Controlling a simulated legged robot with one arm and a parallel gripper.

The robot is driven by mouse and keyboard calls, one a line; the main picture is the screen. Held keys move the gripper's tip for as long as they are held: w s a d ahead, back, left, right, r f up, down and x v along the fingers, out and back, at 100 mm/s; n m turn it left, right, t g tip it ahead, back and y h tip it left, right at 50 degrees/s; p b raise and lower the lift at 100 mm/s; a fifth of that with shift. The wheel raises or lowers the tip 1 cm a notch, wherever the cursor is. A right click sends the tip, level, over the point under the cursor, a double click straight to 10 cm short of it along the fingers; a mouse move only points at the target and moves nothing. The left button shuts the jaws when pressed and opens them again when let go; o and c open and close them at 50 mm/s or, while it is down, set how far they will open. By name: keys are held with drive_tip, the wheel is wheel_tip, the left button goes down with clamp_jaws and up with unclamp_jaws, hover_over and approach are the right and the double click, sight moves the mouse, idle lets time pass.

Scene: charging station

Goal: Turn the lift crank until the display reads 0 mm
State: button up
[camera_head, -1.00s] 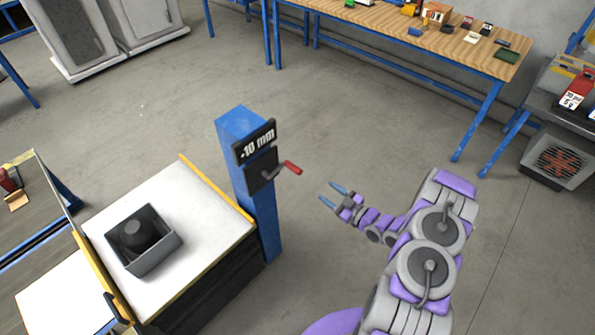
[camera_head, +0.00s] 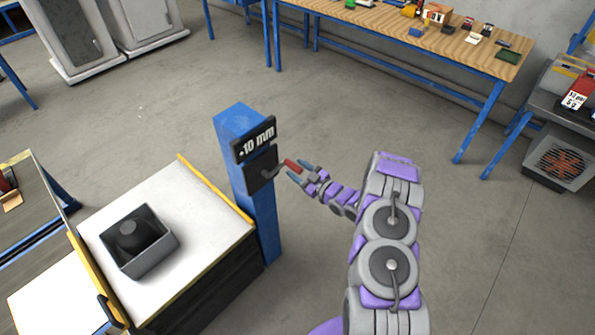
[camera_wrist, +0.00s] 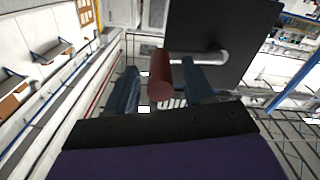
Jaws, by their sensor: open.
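The lift crank has a red handle (camera_head: 292,166) on a grey arm, mounted on a dark plate (camera_head: 261,168) on the blue post (camera_head: 240,124). The display (camera_head: 255,142) above it reads what looks like -10 mm; the sign is hard to tell. My gripper (camera_head: 298,170) is open at the red handle, with its fingers on either side of it. In the wrist view the red handle (camera_wrist: 160,76) stands between the two blue-grey fingers. I cannot tell whether either finger touches it.
A white-topped lift platform (camera_head: 202,203) with yellow edges stands left of the post and carries a grey bin (camera_head: 147,261) with a dark round object inside. A wooden workbench (camera_head: 400,32) stands at the back. Floor right of the post is clear.

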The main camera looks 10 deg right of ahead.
drive_tip(key=shift+w+a, duration=0.15)
drive_tip(key=shift+w, duration=0.05)
drive_tip(key=shift+c, duration=0.5)
clamp_jaws()
